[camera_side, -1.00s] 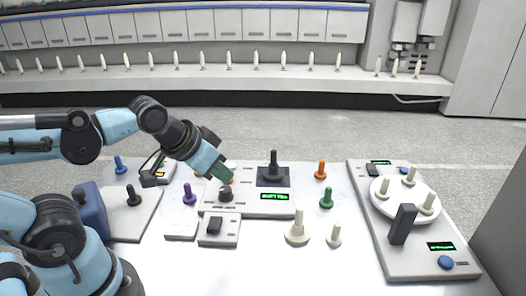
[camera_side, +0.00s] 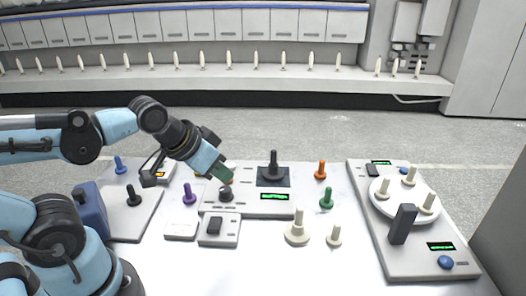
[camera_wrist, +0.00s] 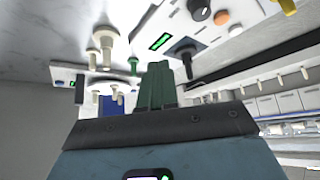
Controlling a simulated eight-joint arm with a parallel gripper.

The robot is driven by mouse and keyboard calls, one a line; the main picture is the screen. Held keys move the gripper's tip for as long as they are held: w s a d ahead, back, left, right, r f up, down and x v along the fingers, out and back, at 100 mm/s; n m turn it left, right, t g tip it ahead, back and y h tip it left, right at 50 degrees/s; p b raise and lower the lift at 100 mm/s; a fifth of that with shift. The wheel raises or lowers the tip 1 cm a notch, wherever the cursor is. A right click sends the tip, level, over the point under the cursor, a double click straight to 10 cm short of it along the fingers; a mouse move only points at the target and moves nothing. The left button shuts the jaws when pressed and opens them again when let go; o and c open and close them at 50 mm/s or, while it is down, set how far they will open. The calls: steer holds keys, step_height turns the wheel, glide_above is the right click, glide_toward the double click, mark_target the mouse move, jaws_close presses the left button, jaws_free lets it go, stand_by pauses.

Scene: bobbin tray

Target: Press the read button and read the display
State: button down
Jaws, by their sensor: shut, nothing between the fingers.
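A grey console (camera_side: 252,207) stands in the middle of the table, with a lit green display (camera_side: 274,197) whose characters are too small to read. An orange-red button (camera_side: 229,181) and a dark knob (camera_side: 226,193) sit at its left part. My gripper (camera_side: 222,176) is shut and empty, its green fingers close above the button. I cannot tell whether they touch it. In the wrist view the shut fingers (camera_wrist: 158,82) point toward the scene, with the display (camera_wrist: 160,42) and the orange button (camera_wrist: 222,17) beyond them. No button label is legible.
A right-hand console (camera_side: 400,262) carries a white turntable (camera_side: 385,208) with cream bobbins, a dark upright block (camera_side: 402,224), a green display (camera_side: 440,246) and a blue button (camera_side: 445,262). Coloured pegs and cream bobbins stand around the middle console. The table's front centre is clear.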

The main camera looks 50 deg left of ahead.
stand_by(0.3)
steer(key=n+t, duration=0.2)
steer(key=n, duration=0.6)
glide_above(228, 165)
steer(key=shift+f, duration=0.3)
steer(key=shift+f, duration=0.1)
steer(key=shift+f, duration=4.3)
steer(key=shift+s+f, duration=0.1)
steer(key=shift+f, duration=0.35)
